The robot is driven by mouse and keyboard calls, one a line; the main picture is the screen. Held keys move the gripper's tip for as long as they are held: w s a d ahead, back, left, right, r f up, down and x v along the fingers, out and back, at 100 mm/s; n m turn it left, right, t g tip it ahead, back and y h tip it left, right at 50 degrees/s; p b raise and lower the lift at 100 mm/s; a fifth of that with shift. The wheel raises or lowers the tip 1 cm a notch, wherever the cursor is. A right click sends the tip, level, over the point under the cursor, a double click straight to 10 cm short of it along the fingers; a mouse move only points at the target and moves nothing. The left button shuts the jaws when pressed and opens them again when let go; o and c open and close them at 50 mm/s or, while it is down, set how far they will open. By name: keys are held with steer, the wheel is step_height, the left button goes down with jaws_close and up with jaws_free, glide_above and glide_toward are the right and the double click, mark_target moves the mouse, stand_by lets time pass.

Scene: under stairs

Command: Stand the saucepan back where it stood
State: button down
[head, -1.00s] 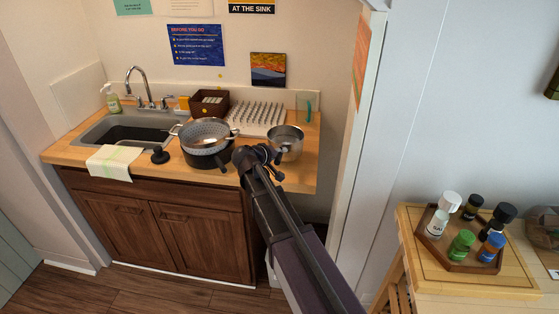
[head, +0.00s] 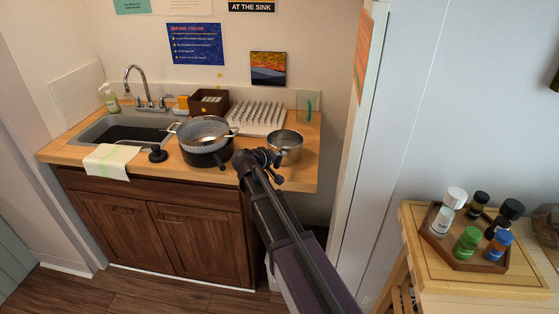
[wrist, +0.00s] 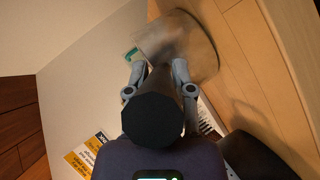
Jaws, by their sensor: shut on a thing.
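The saucepan (head: 285,149) is a small shiny metal pan at the right end of the wooden counter, right of the dark pot. My gripper (head: 273,164) is at its near left side, mostly hidden behind my arm. In the wrist view my gripper (wrist: 155,70) is shut on the saucepan's thick black handle (wrist: 152,108). The metal body of the saucepan (wrist: 185,42) shows beyond the fingers. I cannot tell whether its base touches the counter.
A colander (head: 204,131) sits on the dark pot (head: 208,157) just left of my gripper. A spiked drying rack (head: 258,116) and a clear glass (head: 308,104) stand behind. The sink (head: 128,128) is at left. A side table (head: 420,275) with a bottle tray is at right.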

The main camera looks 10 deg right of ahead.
steer(key=shift+f, duration=0.1)
steer(key=shift+c, duration=2.4)
jaws_free()
steer(key=shift+s+a+r, duration=0.25)
steer(key=shift+r, duration=0.1)
steer(key=p+v, duration=0.5)
steer(key=v, duration=0.6)
